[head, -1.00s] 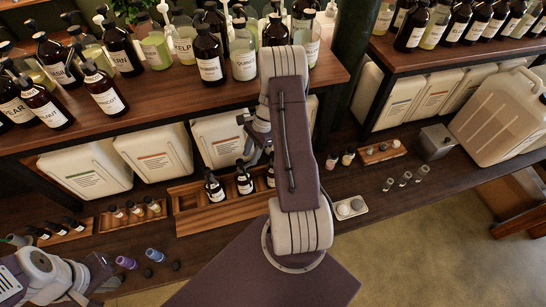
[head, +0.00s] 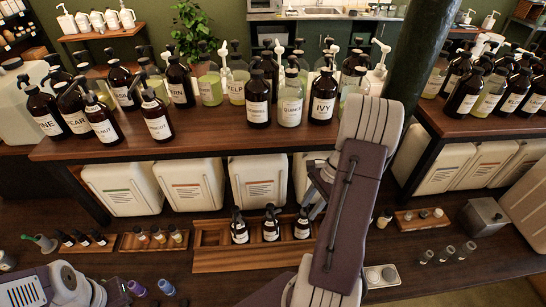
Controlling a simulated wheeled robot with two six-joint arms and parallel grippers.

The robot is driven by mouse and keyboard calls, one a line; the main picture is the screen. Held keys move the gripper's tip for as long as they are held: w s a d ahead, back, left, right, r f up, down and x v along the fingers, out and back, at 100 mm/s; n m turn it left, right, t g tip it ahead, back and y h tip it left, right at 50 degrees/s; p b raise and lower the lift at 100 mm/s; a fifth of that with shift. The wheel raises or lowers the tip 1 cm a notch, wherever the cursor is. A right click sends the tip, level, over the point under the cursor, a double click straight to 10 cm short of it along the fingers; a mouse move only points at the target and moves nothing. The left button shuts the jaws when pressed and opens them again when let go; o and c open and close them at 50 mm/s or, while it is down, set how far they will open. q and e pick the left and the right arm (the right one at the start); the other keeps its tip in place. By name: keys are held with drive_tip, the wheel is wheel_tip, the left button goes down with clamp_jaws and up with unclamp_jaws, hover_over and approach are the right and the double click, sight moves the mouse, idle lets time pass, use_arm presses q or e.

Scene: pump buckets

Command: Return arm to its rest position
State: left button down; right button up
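My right arm rises from the bottom centre, and its upper link covers part of the scene. My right gripper (head: 316,200) is mostly hidden behind that link, near the right end of a wooden tray (head: 238,261). I cannot see whether it is open or whether it touches anything. In the tray stand three small dark pump bottles: left (head: 240,231), middle (head: 271,226) and right (head: 302,227), all upright. My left gripper (head: 118,292) is at the lower left edge, partly cut off, and its fingers are unclear.
An upper shelf (head: 210,143) carries many labelled pump bottles, with white canisters (head: 258,182) below it. Small vials stand in a wooden rack (head: 152,243) at left. Loose glass vials (head: 446,253) and a metal box (head: 484,217) are at right. A dark green post (head: 417,50) stands behind.

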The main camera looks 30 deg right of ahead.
drive_tip(key=shift+w, duration=0.1)
drive_tip(key=w+a+n+g+h+b, duration=0.15)
drive_tip(key=w+a+n+b, duration=0.25)
drive_tip(key=a+n, duration=0.75)
drive_tip(key=s+a+f+n+t+h+b, duration=0.1)
drive_tip(key=s+a+n+t+h, duration=0.1)
drive_tip(key=a+n, duration=0.6)
drive_tip(key=s+h, duration=0.1)
drive_tip(key=s, duration=0.1)
drive_tip(key=shift+s+a+f, duration=0.25)
drive_tip(key=shift+s+f, duration=0.1)
drive_tip(key=shift+s, duration=0.05)
drive_tip(key=shift+s+d, duration=0.1)
